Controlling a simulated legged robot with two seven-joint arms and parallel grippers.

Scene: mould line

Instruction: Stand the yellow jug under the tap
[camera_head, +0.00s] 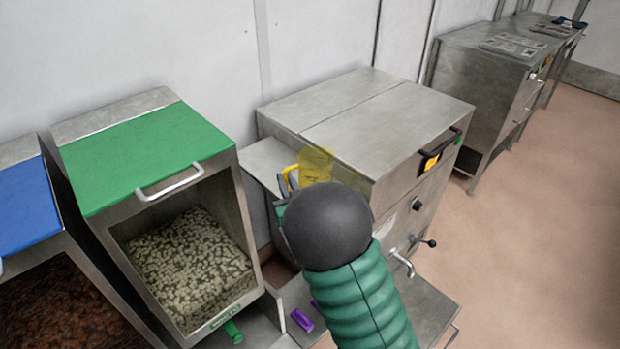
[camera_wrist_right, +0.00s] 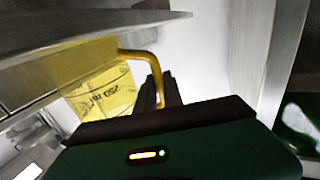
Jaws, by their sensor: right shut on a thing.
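The yellow see-through jug (camera_head: 316,160) is held up beside the left side of the steel machine, above a low side shelf, partly hidden behind my right wrist. In the wrist view the jug (camera_wrist_right: 105,98) shows dark print on its wall and looks tilted there. My right gripper (camera_head: 284,192) is shut on the jug's yellow handle; its dark fingers (camera_wrist_right: 164,94) close around the handle's lower end. The silver tap (camera_head: 403,263) sticks out low on the machine's front, to the right of my arm. The jug is apart from the tap. My left gripper is out of view.
A green-lidded bin (camera_head: 150,155) with pale pieces stands left, beside a blue-lidded bin (camera_head: 22,205). A black-knobbed lever (camera_head: 427,242) is near the tap. A steel ledge (camera_head: 428,308) lies below it. A purple object (camera_head: 302,320) lies by my arm. Floor at right is clear.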

